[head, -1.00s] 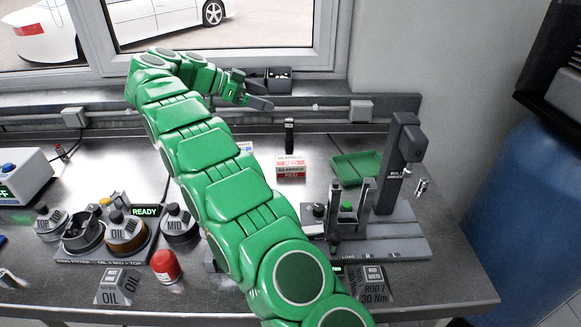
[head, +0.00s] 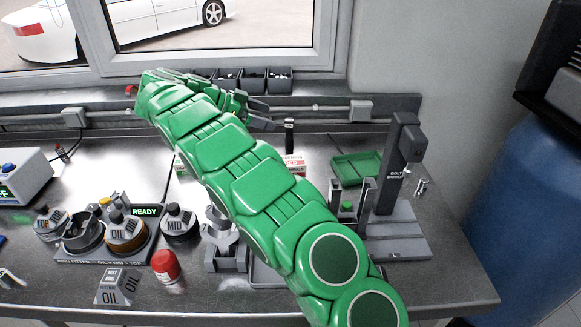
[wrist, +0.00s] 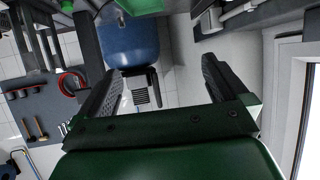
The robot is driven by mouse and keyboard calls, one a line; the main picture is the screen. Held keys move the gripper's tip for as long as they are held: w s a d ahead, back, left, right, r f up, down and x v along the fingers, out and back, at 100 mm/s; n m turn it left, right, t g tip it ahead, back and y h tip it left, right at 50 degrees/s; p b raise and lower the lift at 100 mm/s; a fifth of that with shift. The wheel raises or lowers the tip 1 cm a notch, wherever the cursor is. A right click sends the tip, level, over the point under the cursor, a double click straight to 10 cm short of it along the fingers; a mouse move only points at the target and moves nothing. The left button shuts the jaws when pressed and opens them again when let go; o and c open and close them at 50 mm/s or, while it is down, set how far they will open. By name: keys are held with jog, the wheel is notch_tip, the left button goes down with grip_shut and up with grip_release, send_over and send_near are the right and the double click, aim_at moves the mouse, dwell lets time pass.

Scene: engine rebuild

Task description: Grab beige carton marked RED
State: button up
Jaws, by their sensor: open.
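A small pale carton (head: 294,161) with red and dark lettering stands on the bench behind my arm. Its lower left is hidden by the arm, and its marking is only partly readable now. My gripper (head: 264,111) is open and empty. It hangs near the back of the bench by the window sill, behind and to the left of the carton. In the wrist view the two dark jaws (wrist: 161,68) are spread, with nothing between them and no carton in sight.
A green tray (head: 356,168) and a grey bolt stand (head: 403,165) are right of the carton. Dark bins (head: 254,80) line the sill. A black upright piece (head: 289,134) stands behind the carton.

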send_near(289, 160)
jog(key=shift+d, duration=0.7)
jog(key=shift+f+x, duration=0.15)
jog(key=shift+x, duration=1.8)
jog(key=shift+f+x, duration=0.15)
jog(key=shift+x, duration=1.75)
jog(key=shift+a, duration=0.15)
jog(key=c, duration=1.3)
jog(key=shift+o, duration=0.2)
